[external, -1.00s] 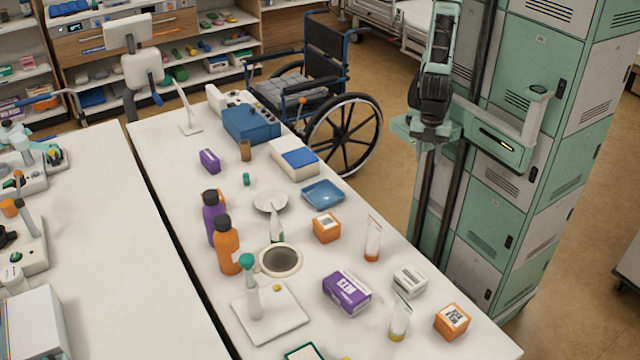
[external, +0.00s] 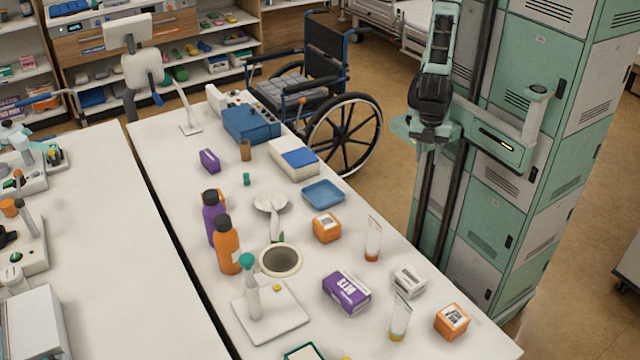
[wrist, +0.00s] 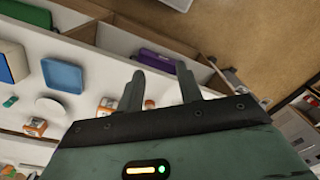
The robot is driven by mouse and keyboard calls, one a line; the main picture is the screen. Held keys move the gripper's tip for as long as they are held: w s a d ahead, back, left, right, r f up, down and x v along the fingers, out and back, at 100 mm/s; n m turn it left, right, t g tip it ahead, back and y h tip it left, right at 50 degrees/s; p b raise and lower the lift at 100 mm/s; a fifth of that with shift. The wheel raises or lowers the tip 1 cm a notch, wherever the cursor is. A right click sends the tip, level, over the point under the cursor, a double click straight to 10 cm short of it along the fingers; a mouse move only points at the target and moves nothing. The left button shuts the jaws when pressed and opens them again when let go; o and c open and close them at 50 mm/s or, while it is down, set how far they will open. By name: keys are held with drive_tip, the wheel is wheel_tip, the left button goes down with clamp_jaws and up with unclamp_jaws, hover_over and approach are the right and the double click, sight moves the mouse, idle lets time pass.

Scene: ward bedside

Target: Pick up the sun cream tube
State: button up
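Three upright tubes stand on the white table in the external view. One is white and orange (external: 373,239), near the right edge. One is white with a yellow base (external: 400,318), farther forward. One is white and green (external: 276,224), beside the round dish. I cannot tell from the labels which is the sun cream tube. My gripper (external: 427,150) hangs off the table's right side, apart from all the tubes. The wrist view shows its two fingers (wrist: 160,72) spread with nothing between them, so it is open.
Near the tubes are an orange box (external: 327,228), a purple box (external: 347,292), a white-grey box (external: 410,281) and another orange box (external: 452,321). A blue tray (external: 323,194) and orange bottle (external: 227,247) stand farther left. Lockers (external: 520,150) rise behind my arm.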

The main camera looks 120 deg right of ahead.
drive_tip(key=m, duration=0.1)
drive_tip(key=m+y, duration=1.7)
drive_tip(key=m, duration=0.8)
approach(377, 227)
drive_tip(key=shift+t, duration=0.6)
drive_tip(key=a, duration=0.1)
drive_tip(key=a+f+p, duration=0.1)
drive_tip(key=a, duration=0.3)
drive_tip(key=shift+s+a+f+p, duration=0.15)
drive_tip(key=shift+s+f+p, duration=0.1)
drive_tip(key=shift+s+p, duration=0.15)
drive_tip(key=a, duration=0.1)
drive_tip(key=a+p, duration=0.1)
drive_tip(key=a, duration=0.2)
drive_tip(key=shift+w+a+r+p, duration=0.1)
drive_tip(key=shift+w+r+p, duration=0.05)
drive_tip(key=shift+r+p, duration=0.2)
drive_tip(key=shift+a+f, duration=0.1)
drive_tip(key=shift+a, duration=0.4)
clamp_jaws()
